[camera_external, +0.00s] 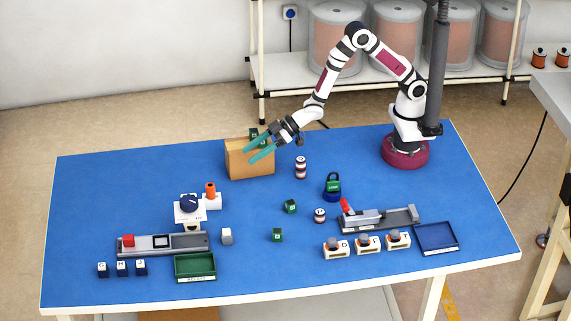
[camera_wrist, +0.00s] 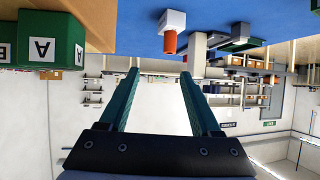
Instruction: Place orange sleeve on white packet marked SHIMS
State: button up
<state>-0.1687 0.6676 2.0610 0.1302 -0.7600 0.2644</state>
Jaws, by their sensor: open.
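An orange sleeve (camera_external: 210,189) stands upright on a small white block (camera_external: 213,203) left of the table's middle, beside a white stand with a dark blue knob (camera_external: 189,204). In the wrist view, which is upside down, the orange sleeve (camera_wrist: 169,43) shows against the white block (camera_wrist: 173,20). No SHIMS marking is legible, so I cannot tell whether this block is the packet. A smaller pale block (camera_external: 227,236) lies nearer the front. My gripper (camera_external: 248,155) is open and empty at the cardboard box, right of and behind the sleeve; its teal fingers (camera_wrist: 160,73) are spread.
The cardboard box (camera_external: 250,166) holds green lettered cubes (camera_wrist: 48,40), close to my gripper. A grey fixture (camera_external: 190,243), green tray (camera_external: 195,267), padlock (camera_external: 333,188), striped cylinders, white blocks and a blue tray (camera_external: 436,237) occupy the front and right.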

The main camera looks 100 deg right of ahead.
jog(key=s+d+r+m+g+h, duration=0.1)
jog(key=s+d+r+m+g, duration=0.2)
jog(key=s, duration=0.7)
jog(key=s+d+r+m+g+h, duration=0.1)
jog(key=s+d+r+g, duration=0.35)
jog(key=s, duration=0.55)
jog(key=s+r+m+g+y, duration=0.1)
jog(key=s+r+m+g, duration=0.1)
jog(key=s, duration=1.9)
jog(key=m+g, duration=0.1)
jog(key=g, duration=0.1)
jog(key=shift+a+m+g, duration=0.3)
jog(key=shift+a+g, duration=0.05)
jog(key=shift+a, duration=0.05)
